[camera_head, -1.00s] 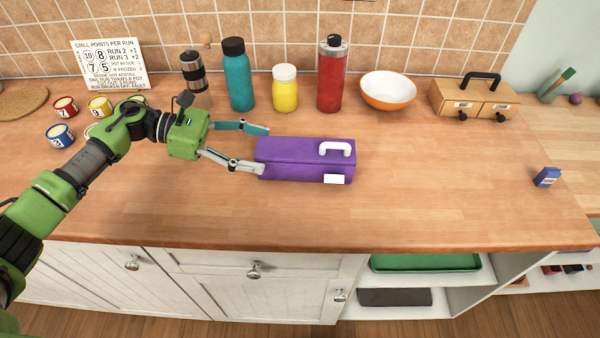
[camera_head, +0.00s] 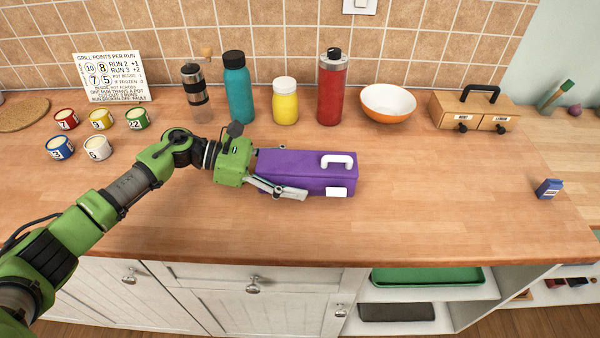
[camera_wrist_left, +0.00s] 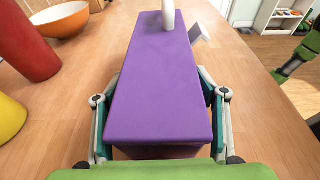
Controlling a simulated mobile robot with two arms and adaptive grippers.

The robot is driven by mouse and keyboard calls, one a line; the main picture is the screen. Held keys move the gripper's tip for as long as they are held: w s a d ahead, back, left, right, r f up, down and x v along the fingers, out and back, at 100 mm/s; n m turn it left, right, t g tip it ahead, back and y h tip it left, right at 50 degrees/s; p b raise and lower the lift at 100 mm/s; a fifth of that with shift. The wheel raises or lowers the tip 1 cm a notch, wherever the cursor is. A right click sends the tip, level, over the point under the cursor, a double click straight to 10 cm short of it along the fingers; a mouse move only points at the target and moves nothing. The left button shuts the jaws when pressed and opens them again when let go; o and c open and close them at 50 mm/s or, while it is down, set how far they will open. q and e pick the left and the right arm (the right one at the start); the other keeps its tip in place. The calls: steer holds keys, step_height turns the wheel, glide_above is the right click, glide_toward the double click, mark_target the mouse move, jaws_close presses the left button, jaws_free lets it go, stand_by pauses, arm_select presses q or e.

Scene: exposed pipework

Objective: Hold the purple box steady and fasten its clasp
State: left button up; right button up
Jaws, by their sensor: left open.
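The purple box (camera_head: 305,172) lies on the wooden counter, with a white handle (camera_head: 337,160) on top. A white clasp plate (camera_head: 337,192) is low on its front, near the right end. In the left wrist view the plate (camera_wrist_left: 199,33) juts outward from the box's side, so it looks unfastened. My left gripper (camera_head: 284,173) is open around the left end of the box, one finger along the front and the other behind, mostly hidden. The left wrist view shows the fingers on both sides of the box (camera_wrist_left: 158,85); contact is unclear. No right gripper can be made out.
Behind the box stand a teal bottle (camera_head: 238,90), a yellow jar (camera_head: 285,103), a red bottle (camera_head: 331,92) and an orange-and-white bowl (camera_head: 388,103). Several small cups (camera_head: 100,119) are at left. A small blue box (camera_head: 548,188) is at right.

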arm_select(q)
steer(key=shift+d+f, duration=0.15)
steer(key=shift+d, duration=0.4)
steer(key=c, duration=0.6)
steer(key=o, duration=0.9)
steer(key=c, duration=0.9)
steer(key=shift+c, duration=0.4)
